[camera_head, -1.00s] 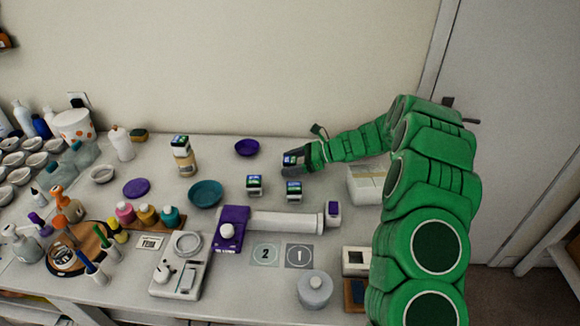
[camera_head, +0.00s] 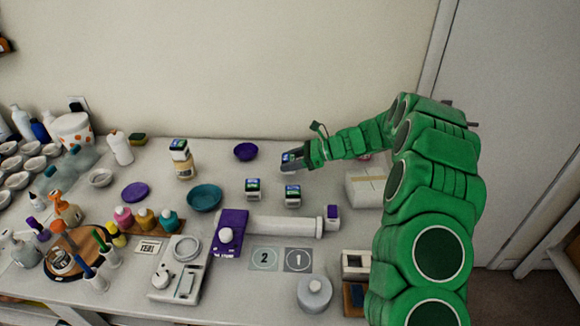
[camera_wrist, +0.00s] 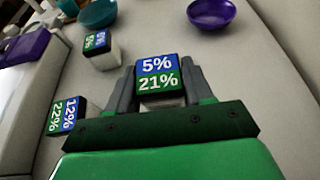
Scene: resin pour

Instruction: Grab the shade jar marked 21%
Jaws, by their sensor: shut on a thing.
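In the wrist view, the shade jar (camera_wrist: 158,76) with a blue 5% and green 21% on top sits between the fingers of my gripper (camera_wrist: 158,90), which is shut on it. In the head view, my gripper (camera_head: 293,160) is at the back right of the table; the held jar shows only in part there. A second jar (camera_wrist: 67,115), marked 22% and 12%, stands left of the gripper in the wrist view. A third jar (camera_wrist: 101,48) stands farther off; its marks are hard to read. Both loose jars stand in front of my gripper in the head view.
A purple bowl (camera_head: 246,151) and a teal bowl (camera_head: 204,198) stand left of the gripper. The table behind the loose jars is mostly clear.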

